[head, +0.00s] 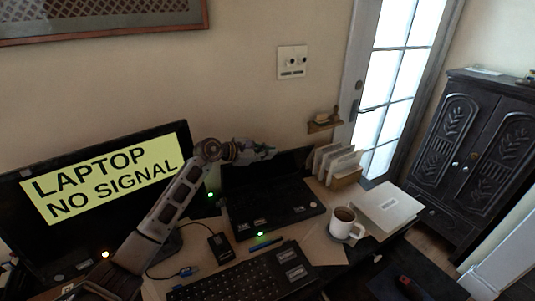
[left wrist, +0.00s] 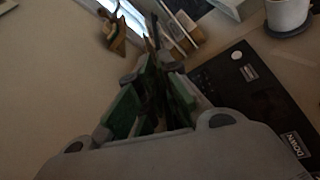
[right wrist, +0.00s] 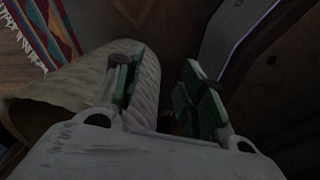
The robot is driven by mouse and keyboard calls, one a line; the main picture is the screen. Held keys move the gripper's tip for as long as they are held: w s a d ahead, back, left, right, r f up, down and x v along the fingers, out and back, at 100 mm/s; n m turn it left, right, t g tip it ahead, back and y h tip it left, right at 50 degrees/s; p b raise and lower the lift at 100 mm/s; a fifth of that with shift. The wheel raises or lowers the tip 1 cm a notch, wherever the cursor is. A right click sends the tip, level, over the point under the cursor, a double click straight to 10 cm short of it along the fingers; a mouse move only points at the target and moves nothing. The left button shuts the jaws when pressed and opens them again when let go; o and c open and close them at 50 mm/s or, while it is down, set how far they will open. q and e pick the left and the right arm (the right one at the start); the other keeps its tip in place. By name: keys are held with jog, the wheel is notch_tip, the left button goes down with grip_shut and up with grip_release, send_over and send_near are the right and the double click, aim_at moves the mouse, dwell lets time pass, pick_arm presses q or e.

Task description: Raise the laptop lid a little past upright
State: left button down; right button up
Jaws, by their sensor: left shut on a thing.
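The black laptop (head: 268,206) stands on the desk with its keyboard base flat. Its dark lid (head: 292,163) is raised at the back edge; its exact angle is hard to tell. My left gripper (head: 262,153) is at the lid's top edge and shut on it. In the left wrist view the left gripper's fingers (left wrist: 157,68) close around the dark, nearly edge-on lid, with the laptop base (left wrist: 248,88) to the right. My right gripper (right wrist: 160,72) is open and empty, away from the laptop; it is not seen in the head view.
A monitor (head: 100,195) reading "LAPTOP NO SIGNAL" stands at left. A separate keyboard (head: 235,281) lies in front. A mug (head: 343,226), a white box or book (head: 388,208) and upright books (head: 335,163) are to the right. A woven basket-like object (right wrist: 75,92) is near my right gripper.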

pick_arm(q)
jog(key=shift+w+a+r+n, duration=0.25)
jog(key=shift+w+a, duration=0.1)
jog(key=shift+w, duration=0.3)
jog(key=shift+w+a+r+n, duration=0.25)
jog(key=shift+w+a, duration=0.1)
jog(key=shift+w, duration=0.3)
jog(key=c, duration=1.7)
grip_release()
jog(key=shift+o, duration=0.2)
pick_arm(e)
jog(key=shift+a, duration=0.1)
jog(key=shift+a, duration=0.1)
pick_arm(q)
jog(key=shift+r, duration=0.85)
notch_tip(320, 180, up, 8)
jog(key=shift+r, duration=0.15)
pick_arm(e)
jog(key=shift+w+a, duration=0.1)
jog(key=shift+a, duration=0.3)
